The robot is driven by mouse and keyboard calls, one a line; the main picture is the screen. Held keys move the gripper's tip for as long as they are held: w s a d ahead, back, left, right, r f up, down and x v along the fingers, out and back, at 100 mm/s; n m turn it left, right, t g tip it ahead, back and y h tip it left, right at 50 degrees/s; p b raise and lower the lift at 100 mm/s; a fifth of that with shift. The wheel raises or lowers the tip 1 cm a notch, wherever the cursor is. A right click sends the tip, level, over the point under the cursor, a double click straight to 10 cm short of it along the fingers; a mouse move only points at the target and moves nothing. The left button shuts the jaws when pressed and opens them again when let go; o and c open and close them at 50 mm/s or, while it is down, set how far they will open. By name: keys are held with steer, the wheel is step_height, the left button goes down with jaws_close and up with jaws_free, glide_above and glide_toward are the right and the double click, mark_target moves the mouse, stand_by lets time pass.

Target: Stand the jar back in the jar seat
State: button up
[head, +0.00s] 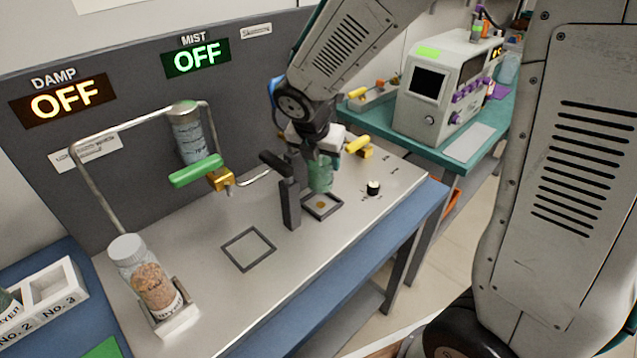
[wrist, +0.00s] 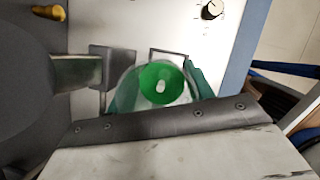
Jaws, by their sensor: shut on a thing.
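A clear green-tinted jar (head: 320,178) is held upright between the fingers of my gripper (head: 318,160). In the wrist view I look down on the jar (wrist: 160,84), with a green disc and a pale centre inside. My gripper also shows there, with green pads (wrist: 197,80) at the jar's sides. The jar hangs just above or at a small dark square frame (head: 323,207) with a brownish spot inside; I cannot tell whether they touch. A second, empty square frame (head: 248,249) lies flat nearer the front. No label shows which frame is the jar seat.
A dark upright post (head: 289,200) stands close left of the held jar. A black knob (head: 373,188) is to its right. A green-handled valve (head: 196,170) sits under a hanging cylinder. A white-capped jar of brown grains (head: 148,280) leans in a holder at front left.

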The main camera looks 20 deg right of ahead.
mark_target(321, 180)
steer(key=shift+f, duration=3.05)
steer(key=shift+f, duration=0.2)
steer(key=o, duration=1.2)
